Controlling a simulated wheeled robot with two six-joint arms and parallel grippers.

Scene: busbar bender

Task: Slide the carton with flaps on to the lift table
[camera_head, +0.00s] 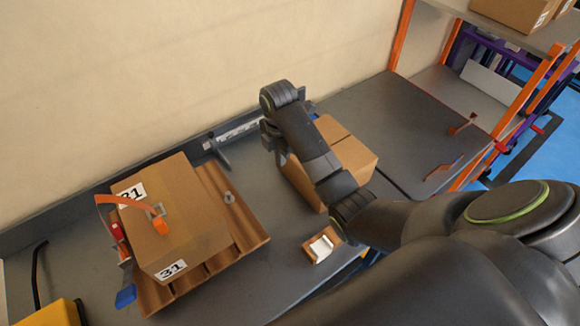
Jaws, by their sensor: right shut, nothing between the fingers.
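A brown carton (352,158) with a seam across its top sits on the grey bench, partly hidden behind my right arm. I take it for the carton with flaps; no raised flap shows clearly. My right gripper (272,136) is at the carton's left far side, shut and empty, with its fingertips largely hidden by the wrist. I cannot tell whether it touches the carton. To the right, past a dark gap, is a flat grey top (405,115), apparently the lift table. My left gripper is out of view.
A small brown box (322,246) with white contents lies near the front edge. Orange brackets (443,168) stand at the right edge, beside an orange rack (535,95).

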